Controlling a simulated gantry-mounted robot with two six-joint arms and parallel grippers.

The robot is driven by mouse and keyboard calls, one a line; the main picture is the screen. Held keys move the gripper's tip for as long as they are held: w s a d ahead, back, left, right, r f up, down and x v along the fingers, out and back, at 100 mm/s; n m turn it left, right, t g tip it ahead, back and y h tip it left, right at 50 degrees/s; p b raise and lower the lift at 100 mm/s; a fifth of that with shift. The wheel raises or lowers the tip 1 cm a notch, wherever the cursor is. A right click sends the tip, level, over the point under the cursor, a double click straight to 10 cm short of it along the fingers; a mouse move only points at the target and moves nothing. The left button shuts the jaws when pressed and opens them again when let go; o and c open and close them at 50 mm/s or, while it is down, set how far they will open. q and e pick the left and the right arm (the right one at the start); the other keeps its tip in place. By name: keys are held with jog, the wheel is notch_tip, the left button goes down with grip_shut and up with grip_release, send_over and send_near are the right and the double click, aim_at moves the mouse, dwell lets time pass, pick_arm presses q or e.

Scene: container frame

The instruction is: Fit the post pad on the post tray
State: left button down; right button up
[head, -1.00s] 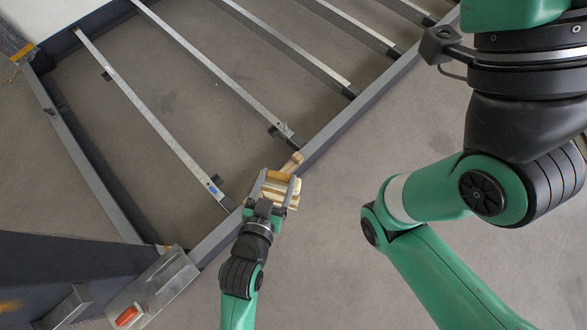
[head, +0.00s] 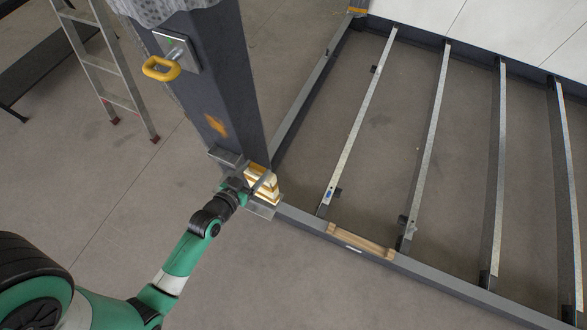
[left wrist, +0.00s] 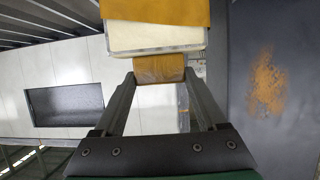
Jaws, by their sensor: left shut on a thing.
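The post pad (head: 263,181), a stacked cream and orange-brown block, is at the foot of the dark post (head: 205,85). My left gripper (head: 254,187) is shut on it. In the left wrist view the fingers (left wrist: 160,85) are on either side of the pad's orange-brown grip (left wrist: 160,68), with the cream body (left wrist: 155,37) beyond. The metal post tray (head: 260,210) shows as a thin plate just below the pad. The pad covers much of the tray, and I cannot tell whether they touch. My right gripper is out of view.
The frame's front beam (head: 440,281) runs right from the post, with a wooden piece (head: 360,242) on it. Several metal crossbars (head: 358,120) lie behind. A yellow handle (head: 161,69) sticks out from the post. A ladder (head: 103,62) stands at the left.

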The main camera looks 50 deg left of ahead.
aim_at(253, 180)
pick_arm(q)
jog(key=shift+s+a+r+n+y, duration=0.25)
jog(key=shift+s+a+n+y, duration=0.05)
jog(key=shift+s+a, duration=0.4)
jog(key=shift+f+b, duration=1.55)
jog(key=shift+f, duration=0.1)
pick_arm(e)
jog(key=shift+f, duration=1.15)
pick_arm(q)
jog(key=shift+f+b, duration=0.95)
jog(key=shift+f, duration=0.15)
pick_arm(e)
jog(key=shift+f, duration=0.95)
pick_arm(q)
jog(key=shift+f, duration=0.1)
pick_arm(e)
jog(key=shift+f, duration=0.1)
pick_arm(q)
jog(key=shift+f+b, duration=1.1)
jog(key=shift+f, duration=0.05)
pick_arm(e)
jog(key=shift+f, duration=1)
pick_arm(q)
grip_release()
jog(key=shift+s+d, duration=0.1)
